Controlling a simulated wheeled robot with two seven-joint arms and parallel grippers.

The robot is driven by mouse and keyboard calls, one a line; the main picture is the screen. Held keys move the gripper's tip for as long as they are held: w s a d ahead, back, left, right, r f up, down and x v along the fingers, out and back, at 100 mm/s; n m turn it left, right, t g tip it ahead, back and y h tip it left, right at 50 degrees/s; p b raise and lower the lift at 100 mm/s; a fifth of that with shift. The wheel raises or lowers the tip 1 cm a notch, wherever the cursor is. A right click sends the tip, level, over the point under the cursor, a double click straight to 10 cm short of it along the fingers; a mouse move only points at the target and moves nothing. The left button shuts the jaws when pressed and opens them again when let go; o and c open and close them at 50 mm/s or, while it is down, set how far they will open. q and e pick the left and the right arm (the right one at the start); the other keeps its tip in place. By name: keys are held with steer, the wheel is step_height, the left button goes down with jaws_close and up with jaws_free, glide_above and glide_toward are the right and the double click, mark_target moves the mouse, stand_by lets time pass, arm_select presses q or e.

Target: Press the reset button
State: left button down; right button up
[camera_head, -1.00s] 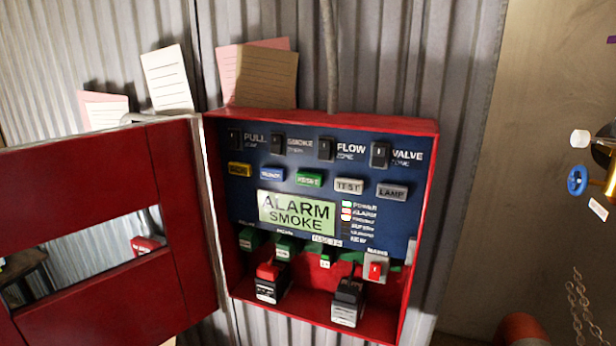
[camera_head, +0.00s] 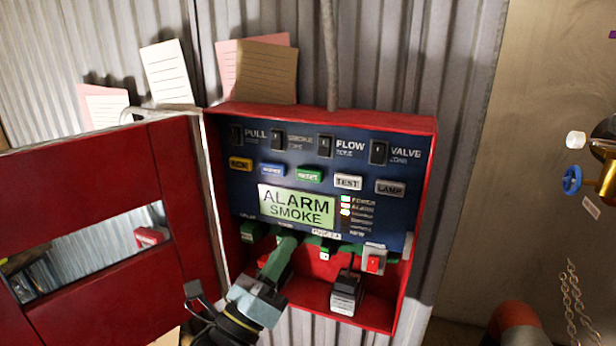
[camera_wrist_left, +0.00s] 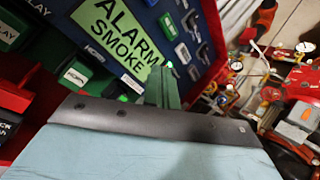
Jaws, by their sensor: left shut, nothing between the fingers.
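The reset button (camera_head: 309,175) is a small green button in the button row on the blue panel, just above the display (camera_head: 297,206), which reads ALARM SMOKE. My left gripper (camera_head: 286,241) comes up from below in the head view. Its narrow green fingers are shut and empty. Their tips are in front of the lower panel, below the display and the reset button, apart from the button in the picture. In the left wrist view the fingers (camera_wrist_left: 164,87) point toward the panel beside the display. My right gripper is not in view.
The panel sits in a red cabinet (camera_head: 425,215) with its red door (camera_head: 95,195) open to the left. Yellow, blue, TEST (camera_head: 348,182) and LAMP buttons flank reset. A red switch (camera_head: 374,262) and a black battery-like block (camera_head: 346,292) are low right. Pipes and valves stand right.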

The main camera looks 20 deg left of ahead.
arm_select(q)
steer(key=s+r+m+t+h, duration=0.1)
steer(key=s+r+m+h, duration=0.1)
steer(key=r, duration=0.6)
steer(key=shift+s+d+r+m+t+h, duration=0.15)
steer(key=shift+s+r+m+t+h, duration=0.15)
steer(key=shift+s+m, duration=0.75)
steer(key=shift+w, duration=0.15)
steer(key=b, duration=0.1)
glide_toward(309, 175)
steer(key=shift+w+d+r, duration=0.35)
steer(key=shift+w+r, duration=0.1)
steer(key=shift+r, duration=0.45)
steer(key=shift+w+d+r, duration=0.3)
steer(key=shift+w+r, duration=0.1)
steer(key=shift+r, duration=0.45)
steer(key=shift+w+d+r, duration=0.35)
steer(key=shift+w+r, duration=0.1)
steer(key=shift+r, duration=0.45)
steer(key=shift+w, duration=0.1)
steer(key=shift+w, duration=0.35)
